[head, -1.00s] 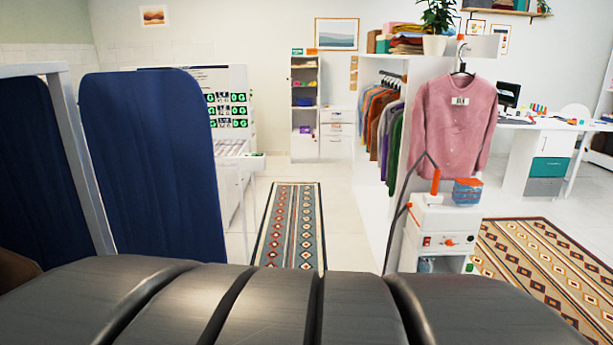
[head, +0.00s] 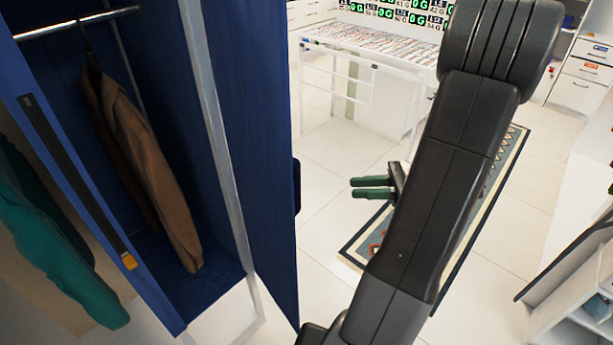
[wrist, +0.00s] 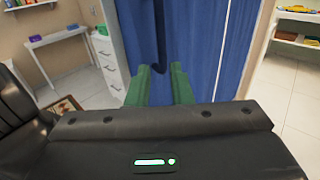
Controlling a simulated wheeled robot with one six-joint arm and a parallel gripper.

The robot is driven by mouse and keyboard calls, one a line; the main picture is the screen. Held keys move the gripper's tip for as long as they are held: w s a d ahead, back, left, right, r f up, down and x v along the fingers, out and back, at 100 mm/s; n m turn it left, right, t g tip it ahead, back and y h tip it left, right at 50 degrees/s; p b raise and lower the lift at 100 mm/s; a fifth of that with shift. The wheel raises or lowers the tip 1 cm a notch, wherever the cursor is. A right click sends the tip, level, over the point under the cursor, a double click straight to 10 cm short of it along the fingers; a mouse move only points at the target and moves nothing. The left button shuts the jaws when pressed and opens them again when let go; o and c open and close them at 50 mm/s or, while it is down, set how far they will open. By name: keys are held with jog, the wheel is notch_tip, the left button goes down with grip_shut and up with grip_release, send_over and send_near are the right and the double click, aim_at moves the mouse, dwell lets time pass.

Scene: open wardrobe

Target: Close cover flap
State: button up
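The blue cover flap (head: 268,150) hangs open at the right side of the wardrobe's white frame (head: 215,150). A dark blue handle-like piece (head: 297,187) sticks out at its outer edge. My gripper (head: 354,188), with green fingers, is to the right of the flap, apart from it in the head view. In the wrist view the fingers (wrist: 159,80) are spread with a gap between them and nothing held. Blue cloth (wrist: 205,60) fills the middle of that view, and a dark vertical strip (wrist: 160,40) shows ahead between the fingers.
Inside the wardrobe a brown jacket (head: 150,160) hangs from a rail. A second blue panel with a dark zip strip (head: 75,180) stands at left, beside a teal garment (head: 60,255). A white table (head: 365,50) stands behind.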

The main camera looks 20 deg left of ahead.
aim_at(297, 205)
jog(key=p+x, duration=0.1)
jog(key=x, duration=1.2)
jog(key=shift+a+r+p, duration=0.2)
jog(key=shift+a+p, duration=0.15)
jog(key=shift+a, duration=0.05)
jog(key=shift+c, duration=0.4)
grip_shut()
